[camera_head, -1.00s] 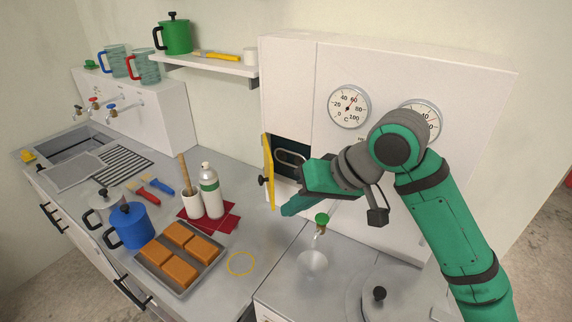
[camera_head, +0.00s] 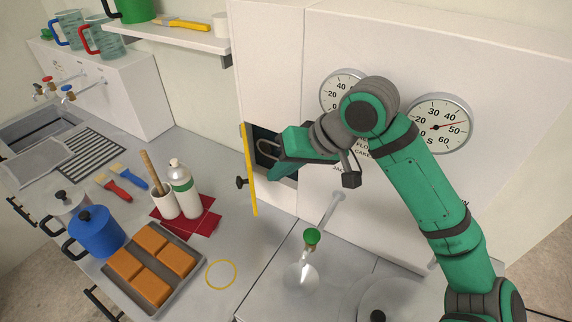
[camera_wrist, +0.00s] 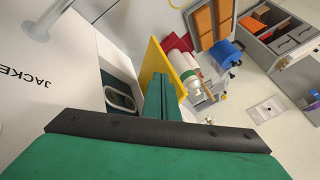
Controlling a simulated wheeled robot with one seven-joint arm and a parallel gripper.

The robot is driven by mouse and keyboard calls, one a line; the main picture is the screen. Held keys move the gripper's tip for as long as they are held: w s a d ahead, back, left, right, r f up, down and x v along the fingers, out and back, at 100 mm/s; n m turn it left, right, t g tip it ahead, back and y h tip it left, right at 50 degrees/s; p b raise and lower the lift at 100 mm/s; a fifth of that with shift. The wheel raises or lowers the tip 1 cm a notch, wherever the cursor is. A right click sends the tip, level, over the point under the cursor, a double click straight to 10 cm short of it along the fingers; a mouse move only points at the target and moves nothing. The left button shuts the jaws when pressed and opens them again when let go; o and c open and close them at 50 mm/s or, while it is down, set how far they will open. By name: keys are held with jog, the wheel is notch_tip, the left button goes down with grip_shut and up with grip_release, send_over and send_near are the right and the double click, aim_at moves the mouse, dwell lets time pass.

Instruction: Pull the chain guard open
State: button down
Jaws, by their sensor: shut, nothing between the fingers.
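The chain guard is a yellow panel (camera_head: 249,172) with a black knob (camera_head: 241,182) on its outer face. It stands swung out, nearly edge-on, at the left of a dark opening in the white housing. In the wrist view the guard (camera_wrist: 156,66) rises just beyond my fingers. My gripper (camera_head: 274,172) is shut and empty, at the opening on the guard's inner side. Its closed fingers also show in the wrist view (camera_wrist: 163,84), close to the guard; I cannot tell whether they touch it. A grey chain loop (camera_wrist: 121,97) shows inside the opening.
A tray of orange blocks (camera_head: 190,283), a white bottle (camera_head: 182,190) and a yellow ring (camera_head: 221,274) are on the counter. Free space lies left of the guard, above the counter.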

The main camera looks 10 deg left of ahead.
jog(key=x, duration=0.5)
jog(key=shift+a+f, duration=0.15)
jog(key=shift+f, duration=0.05)
jog(key=shift+a, duration=0.2)
